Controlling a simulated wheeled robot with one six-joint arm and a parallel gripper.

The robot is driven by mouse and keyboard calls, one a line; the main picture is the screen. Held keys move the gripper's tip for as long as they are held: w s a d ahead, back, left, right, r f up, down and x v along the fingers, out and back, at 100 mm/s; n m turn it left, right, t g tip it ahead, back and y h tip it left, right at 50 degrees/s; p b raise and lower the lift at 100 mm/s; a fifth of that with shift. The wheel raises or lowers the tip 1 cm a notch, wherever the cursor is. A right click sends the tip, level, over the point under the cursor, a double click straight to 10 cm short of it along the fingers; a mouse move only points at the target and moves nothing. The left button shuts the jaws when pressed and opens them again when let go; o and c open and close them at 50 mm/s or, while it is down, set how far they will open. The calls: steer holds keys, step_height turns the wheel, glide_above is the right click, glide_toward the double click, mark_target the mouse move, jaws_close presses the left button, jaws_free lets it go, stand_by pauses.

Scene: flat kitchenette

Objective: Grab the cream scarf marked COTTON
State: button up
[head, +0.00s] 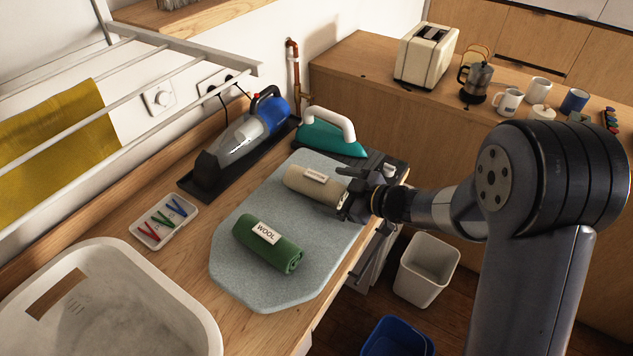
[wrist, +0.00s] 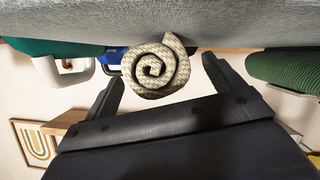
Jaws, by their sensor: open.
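The cream scarf (head: 304,185) is a rolled bundle with a white label, lying on the grey ironing pad (head: 225,262). The label's writing is too small to read. My gripper (head: 345,194) is open at the scarf's right end in the head view. In the wrist view, the cream scarf's spiral end (wrist: 155,68) faces the camera between the two spread fingers of my gripper (wrist: 163,72), with gaps on both sides. The green scarf (head: 268,243), labelled WOOL, lies nearer the pad's front; it also shows in the wrist view (wrist: 285,70).
A teal iron (head: 325,137) stands behind the cream scarf. A handheld vacuum (head: 240,140) and a tray of pegs (head: 163,222) lie at the left. A white basin (head: 190,320) fills the front left. Bins (head: 427,270) stand on the floor below the counter edge.

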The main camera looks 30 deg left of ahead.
steer(key=shift+x, duration=1.5)
steer(key=shift+r, duration=0.1)
steer(key=shift+c, duration=0.2)
steer(key=c, duration=1.1)
